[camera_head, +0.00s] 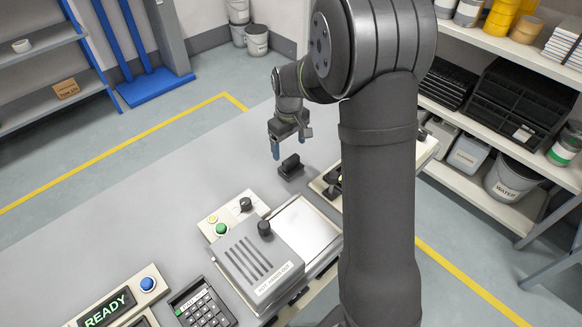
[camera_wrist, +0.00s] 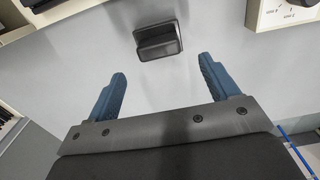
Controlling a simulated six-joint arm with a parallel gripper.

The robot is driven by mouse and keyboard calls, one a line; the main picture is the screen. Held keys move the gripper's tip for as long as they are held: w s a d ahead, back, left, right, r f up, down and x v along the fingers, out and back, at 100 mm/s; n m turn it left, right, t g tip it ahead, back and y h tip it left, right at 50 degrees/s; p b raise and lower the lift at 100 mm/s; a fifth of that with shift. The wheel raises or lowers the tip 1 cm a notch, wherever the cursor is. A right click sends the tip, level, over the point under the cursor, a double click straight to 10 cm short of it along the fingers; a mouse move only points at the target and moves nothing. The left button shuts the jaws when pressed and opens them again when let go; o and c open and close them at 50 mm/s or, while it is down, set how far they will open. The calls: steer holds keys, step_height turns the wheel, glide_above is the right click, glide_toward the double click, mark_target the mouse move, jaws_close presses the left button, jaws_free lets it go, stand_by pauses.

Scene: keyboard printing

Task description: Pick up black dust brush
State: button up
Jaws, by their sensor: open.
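The black dust brush (camera_head: 291,166) lies on the grey table, just right of and below my gripper in the head view. In the wrist view the brush (camera_wrist: 157,42) sits beyond the fingertips, roughly centred between them, with a raised ridge along its top. My gripper (camera_head: 290,144) hangs above the table beside the brush. In the wrist view my gripper (camera_wrist: 163,67) shows two blue fingers spread apart with nothing between them. The fingers do not touch the brush.
A grey machine (camera_head: 262,262) with a black knob stands in front of the brush. A tray with dark items (camera_head: 330,182) lies to its right, partly hidden by my arm. A keypad (camera_head: 203,306) and a READY display (camera_head: 107,310) are at the near left. The table left of the brush is clear.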

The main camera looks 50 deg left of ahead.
mark_target(291, 159)
steer(key=shift+d+f, duration=0.2)
steer(key=shift+f, duration=1.4)
steer(key=shift+d+f, duration=0.15)
steer(key=shift+f, duration=1.4)
steer(key=c, duration=1.2)
steer(key=shift+o, duration=0.2)
step_height(291, 159, up, 10)
steer(key=shift+r, duration=0.1)
